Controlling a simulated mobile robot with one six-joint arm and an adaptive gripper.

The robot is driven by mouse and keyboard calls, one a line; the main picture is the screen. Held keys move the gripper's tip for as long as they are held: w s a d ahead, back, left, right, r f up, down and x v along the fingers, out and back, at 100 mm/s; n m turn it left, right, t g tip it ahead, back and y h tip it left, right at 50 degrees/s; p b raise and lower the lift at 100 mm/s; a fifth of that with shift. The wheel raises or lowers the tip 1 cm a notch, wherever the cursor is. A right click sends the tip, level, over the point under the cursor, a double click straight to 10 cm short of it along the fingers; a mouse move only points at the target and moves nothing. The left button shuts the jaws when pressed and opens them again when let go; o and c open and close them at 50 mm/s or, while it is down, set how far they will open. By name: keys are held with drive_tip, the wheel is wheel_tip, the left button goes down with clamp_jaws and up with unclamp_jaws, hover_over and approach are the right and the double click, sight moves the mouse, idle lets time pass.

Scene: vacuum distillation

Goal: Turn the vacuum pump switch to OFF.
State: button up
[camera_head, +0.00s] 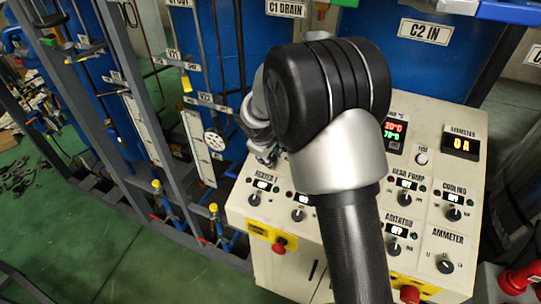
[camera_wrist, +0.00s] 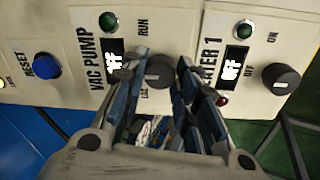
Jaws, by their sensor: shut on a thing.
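In the wrist view, the vacuum pump switch (camera_wrist: 158,72) is a round dark knob beside the VAC PUMP label, on a pale panel. The small display (camera_wrist: 115,67) by that label appears to read OFF. A RUN mark is printed above the knob. My gripper (camera_wrist: 158,66) has its two blue-grey fingers on either side of the knob, shut on it. The fingers hide part of the knob, so its pointer's direction is unclear. In the head view, my arm covers this switch and most of my gripper.
In the wrist view, the HEATER 1 knob (camera_wrist: 281,77) is close on the right and the blue RESET button (camera_wrist: 47,66) on the left. In the head view, the control panel (camera_head: 345,250) carries several other knobs and a red button (camera_head: 279,245). Pipe frames stand left.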

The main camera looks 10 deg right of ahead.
drive_tip(key=o, duration=1.1)
drive_tip(key=v, duration=1.2)
drive_tip(key=s+d+f+m+y+b, duration=0.1)
drive_tip(key=s+d+f+m+b, duration=0.1)
drive_tip(key=s+b, duration=0.5)
drive_tip(key=s+d+f+m+b, duration=0.2)
drive_tip(key=s+b, duration=0.3)
drive_tip(key=s, duration=0.4)
drive_tip(key=s+f+m+b, duration=0.1)
drive_tip(key=s+f+b, duration=0.2)
drive_tip(key=s, duration=0.2)
drive_tip(key=s+f+m+y+b, duration=0.1)
drive_tip(key=s+f+m+b, duration=0.1)
drive_tip(key=s+f+b, duration=0.1)
drive_tip(key=s+a+f+m+b, duration=0.1)
drive_tip(key=s+f+b, duration=0.3)
drive_tip(key=s, duration=0.3)
drive_tip(key=shift+s+a+f+m+t+y, duration=0.1)
drive_tip(key=shift+s+f+m+t+y, duration=0.2)
drive_tip(key=shift+s+f, duration=0.15)
